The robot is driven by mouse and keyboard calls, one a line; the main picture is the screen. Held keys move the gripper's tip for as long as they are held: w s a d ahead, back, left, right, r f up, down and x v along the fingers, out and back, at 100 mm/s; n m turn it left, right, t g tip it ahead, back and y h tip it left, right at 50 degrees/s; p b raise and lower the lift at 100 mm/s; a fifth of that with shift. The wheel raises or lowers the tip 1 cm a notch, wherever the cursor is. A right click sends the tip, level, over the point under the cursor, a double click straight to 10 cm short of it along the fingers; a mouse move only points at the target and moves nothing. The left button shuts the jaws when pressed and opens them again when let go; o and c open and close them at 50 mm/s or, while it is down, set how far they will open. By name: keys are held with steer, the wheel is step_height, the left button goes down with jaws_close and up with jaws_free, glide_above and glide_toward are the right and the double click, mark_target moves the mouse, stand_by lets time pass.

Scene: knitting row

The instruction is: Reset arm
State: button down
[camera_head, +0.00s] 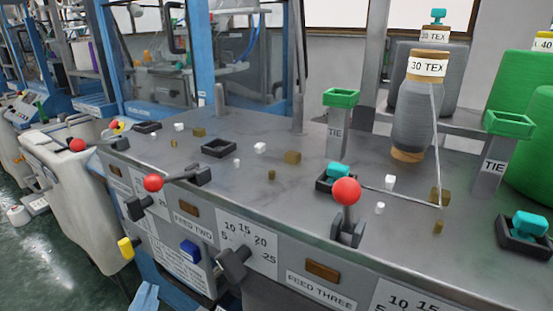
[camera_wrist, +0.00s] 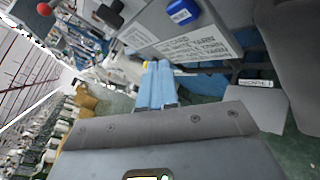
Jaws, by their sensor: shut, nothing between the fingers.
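My gripper (camera_wrist: 158,66) shows in the wrist view as two light-blue fingers pressed together, shut and empty. Its fingertips (camera_head: 145,297) also show at the bottom edge of the head view, low in front of the machine and apart from it. The rest of my arm is out of the head view. Behind the fingers in the wrist view is the machine's front with a blue button (camera_wrist: 181,12) and a printed label.
The grey machine bed (camera_head: 250,190) carries red-ball levers (camera_head: 346,191), small black trays (camera_head: 219,149) and small blocks. A yarn cone (camera_head: 421,115) marked 30 TEX stands at the back right. A dial (camera_head: 233,264) sticks out from the front. Green floor (camera_head: 75,265) is clear at lower left.

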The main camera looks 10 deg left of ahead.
steer(key=s+d+f+m+g, duration=0.1)
steer(key=d+f+m, duration=0.4)
steer(key=d, duration=0.5)
steer(key=s+d+f+m, duration=0.1)
steer(key=d+f+m, duration=0.2)
steer(key=d+f, duration=0.55)
steer(key=s+d+m+h, duration=0.1)
steer(key=s+d+m, duration=0.3)
steer(key=d, duration=0.3)
steer(key=s+d+m+h, duration=0.1)
steer(key=s+d+m, duration=0.3)
steer(key=d, duration=0.3)
steer(key=s+d+r+m+h, duration=0.2)
steer(key=s+d+r+m, duration=0.1)
steer(key=s+d+m, duration=0.2)
steer(key=s+d+r+m+h, duration=0.2)
steer(key=s+d+r+m, duration=0.2)
steer(key=s+m, duration=0.6)
steer(key=shift+s+d+r+m+t, duration=0.15)
steer(key=shift+d+m+t, duration=0.25)
steer(key=shift+d+m, duration=0.5)
